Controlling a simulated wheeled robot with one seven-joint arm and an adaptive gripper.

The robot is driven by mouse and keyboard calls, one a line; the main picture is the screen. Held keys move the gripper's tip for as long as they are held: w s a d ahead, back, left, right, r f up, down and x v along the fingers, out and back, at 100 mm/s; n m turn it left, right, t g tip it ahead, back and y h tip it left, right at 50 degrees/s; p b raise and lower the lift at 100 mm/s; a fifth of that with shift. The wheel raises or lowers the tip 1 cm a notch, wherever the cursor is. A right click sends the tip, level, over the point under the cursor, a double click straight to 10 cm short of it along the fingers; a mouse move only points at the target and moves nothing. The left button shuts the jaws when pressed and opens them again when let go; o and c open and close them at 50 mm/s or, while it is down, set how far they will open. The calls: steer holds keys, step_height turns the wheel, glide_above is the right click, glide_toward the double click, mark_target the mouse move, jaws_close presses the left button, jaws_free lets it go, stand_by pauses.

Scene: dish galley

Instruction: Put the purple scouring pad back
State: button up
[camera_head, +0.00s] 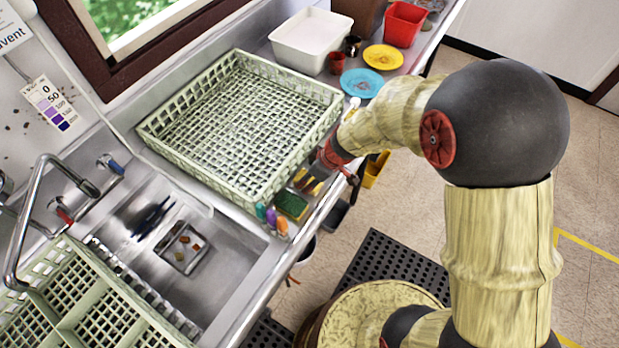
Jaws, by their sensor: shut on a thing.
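My arm reaches from the right to the front edge of the counter. The dark red end of it, by my gripper (331,155), is at the right front corner of the large pale green dish rack. My gripper is shut, but its fingertips and what is between them are hidden at this angle. A green scouring pad (291,204) lies on the counter edge below the rack, close to the gripper. Yellow and dark brown items (307,182) lie between that pad and the gripper, too small to identify.
Small purple, teal and orange bottles (282,227) stand by the green pad. The sink (225,285) is at lower left. A blue plate (361,83), yellow plate (383,57), white tub (311,40) and red bin (404,24) stand beyond the rack.

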steer(key=o, duration=1)
steer(key=s+d+r+m+t+h+p, duration=0.15)
steer(key=s+d+r, duration=0.25)
steer(key=r, duration=0.8)
steer(key=s+d+r+m+y+p, duration=0.1)
steer(key=s+d+r+m, duration=0.3)
steer(key=r, duration=0.8)
steer(key=s+d+r+m+h, duration=0.1)
steer(key=s+d+r, duration=0.1)
steer(key=s, duration=0.2)
steer(key=s+d+r+m+t+h, duration=0.1)
steer(key=s+d+r+m, duration=0.1)
steer(key=s+r, duration=0.1)
steer(key=s+d+r+m+h, duration=0.1)
steer(key=s+d+r+m, duration=0.1)
steer(key=s, duration=0.3)
steer(key=shift+r, duration=0.2)
steer(key=shift+w, duration=0.1)
